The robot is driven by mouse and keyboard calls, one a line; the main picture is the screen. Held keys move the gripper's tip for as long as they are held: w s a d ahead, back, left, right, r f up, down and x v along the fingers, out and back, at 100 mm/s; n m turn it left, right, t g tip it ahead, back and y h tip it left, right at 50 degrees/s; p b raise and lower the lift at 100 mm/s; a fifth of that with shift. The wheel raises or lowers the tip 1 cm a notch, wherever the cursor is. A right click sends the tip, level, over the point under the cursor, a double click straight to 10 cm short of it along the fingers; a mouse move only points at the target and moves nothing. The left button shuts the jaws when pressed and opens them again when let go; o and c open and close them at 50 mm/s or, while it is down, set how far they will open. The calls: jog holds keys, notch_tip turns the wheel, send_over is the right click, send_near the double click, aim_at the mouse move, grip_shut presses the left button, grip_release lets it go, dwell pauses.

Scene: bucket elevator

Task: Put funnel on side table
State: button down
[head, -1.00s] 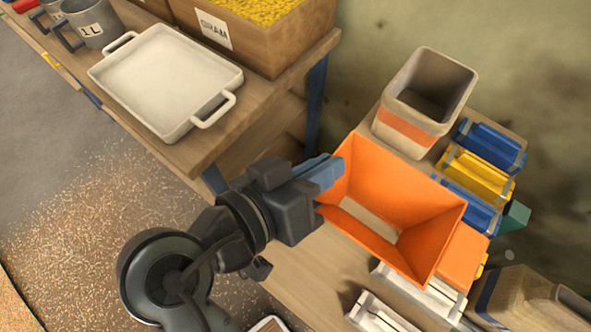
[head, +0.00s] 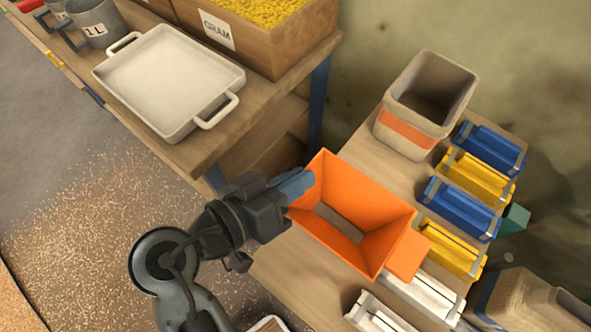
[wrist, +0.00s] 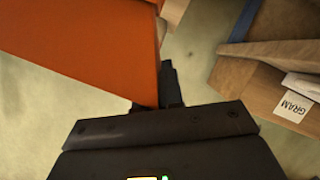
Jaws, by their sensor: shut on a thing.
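The funnel (head: 383,238) is an orange, square, open hopper shape with its wide mouth facing up toward the head camera. My gripper (head: 297,186) is shut on the funnel's left wall. The funnel appears over the side table (head: 362,152), a wooden top in the middle right of the head view; whether it touches the top cannot be told. In the wrist view the funnel's orange wall (wrist: 85,45) fills the upper left, beside the dark fingers (wrist: 168,88).
A beige bin with an orange band (head: 428,105) stands at the table's far end. Blue and yellow buckets (head: 460,205) line its right side, white ones (head: 425,295) the near part. A workbench with a white tray (head: 170,80) and a grain box (head: 250,40) is upper left.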

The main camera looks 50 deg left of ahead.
jog(key=c, duration=1.3)
grip_release()
jog(key=shift+f, duration=0.1)
jog(key=shift+r, duration=0.25)
jog(key=b+v, duration=0.1)
jog(key=v, duration=1.1)
jog(key=shift+f, duration=0.1)
